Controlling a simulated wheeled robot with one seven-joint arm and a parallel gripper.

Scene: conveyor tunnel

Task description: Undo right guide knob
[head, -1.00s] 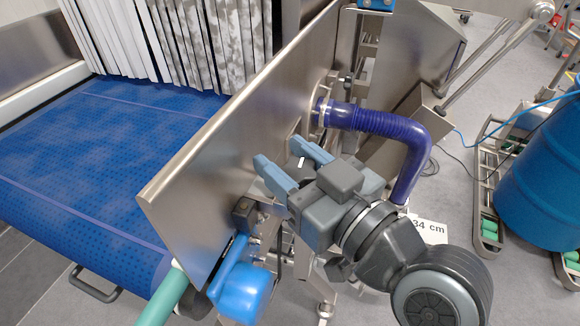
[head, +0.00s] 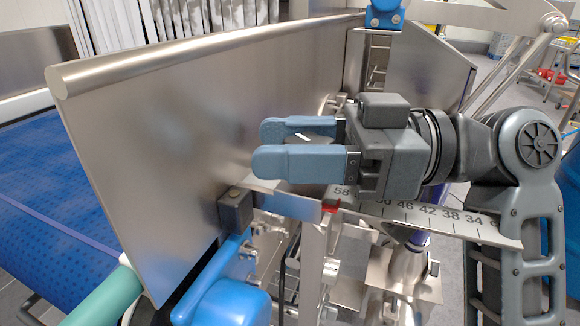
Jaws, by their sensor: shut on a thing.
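My gripper (head: 268,148), with two blue fingers, lies across the middle of the head view and points left toward the steel guide plate (head: 200,110). Its fingers are shut on a small dark knob (head: 303,136) with a white mark, which I take to be the right guide knob. Most of the knob is hidden between the fingers. How it meets its shaft cannot be seen.
A scale strip (head: 440,217) with numbers runs below my gripper, with a red marker (head: 331,206) near its left end. A blue motor housing (head: 228,302) and a green roller (head: 105,298) are below left. The blue belt (head: 40,220) lies beyond the plate.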

